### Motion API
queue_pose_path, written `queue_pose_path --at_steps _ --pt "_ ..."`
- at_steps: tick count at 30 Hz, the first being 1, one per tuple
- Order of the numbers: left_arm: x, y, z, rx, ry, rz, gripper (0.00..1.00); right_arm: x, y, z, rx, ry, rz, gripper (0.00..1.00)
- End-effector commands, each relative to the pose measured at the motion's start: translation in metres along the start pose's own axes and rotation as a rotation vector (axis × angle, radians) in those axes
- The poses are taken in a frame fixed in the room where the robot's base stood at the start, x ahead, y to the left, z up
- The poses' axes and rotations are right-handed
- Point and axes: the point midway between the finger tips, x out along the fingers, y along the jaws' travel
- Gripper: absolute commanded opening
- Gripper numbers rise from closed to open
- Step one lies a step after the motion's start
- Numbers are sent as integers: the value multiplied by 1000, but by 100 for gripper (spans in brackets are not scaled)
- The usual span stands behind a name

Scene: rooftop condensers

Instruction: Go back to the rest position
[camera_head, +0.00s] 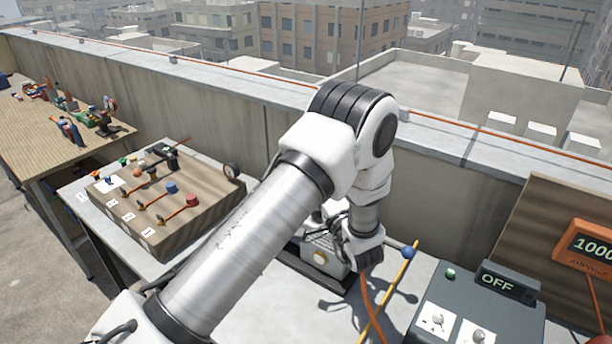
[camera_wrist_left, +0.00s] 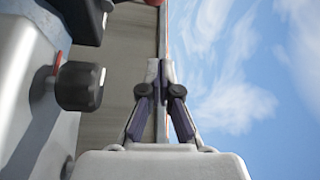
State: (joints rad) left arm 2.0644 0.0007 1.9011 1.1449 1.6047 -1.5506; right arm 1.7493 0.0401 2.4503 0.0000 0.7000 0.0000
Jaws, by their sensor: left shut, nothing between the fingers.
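My left arm (camera_head: 245,230) rises from the bottom left of the head view, bends at a high elbow, and comes down to its wrist (camera_head: 365,247) above the grey bench. I cannot make out its fingers there. In the left wrist view my left gripper (camera_wrist_left: 160,70) is shut with its fingertips together and nothing between them. Sky and the concrete wall (camera_wrist_left: 122,75) lie behind it. My right gripper is in neither view.
A white unit (camera_head: 318,258) stands behind my wrist. A yellow rod with a blue ball (camera_head: 408,252) is close right of it. A grey box marked OFF (camera_head: 470,310) stands farther right. A board with levers (camera_head: 165,200) is at left. A black knob (camera_wrist_left: 80,86) is left of my fingers.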

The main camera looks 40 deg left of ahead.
Motion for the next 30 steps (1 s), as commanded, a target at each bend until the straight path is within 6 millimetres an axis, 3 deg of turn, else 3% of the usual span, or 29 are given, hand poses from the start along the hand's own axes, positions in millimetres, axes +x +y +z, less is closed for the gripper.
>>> queue_pose_path --at_steps 6,22,30 --pt "-18 4 -1 -2 0 -1 0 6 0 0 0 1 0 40" --pt "-17 2 -1 -2 0 -1 0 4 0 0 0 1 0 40" --pt "-12 -45 -9 -2 0 -1 0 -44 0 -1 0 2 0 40"
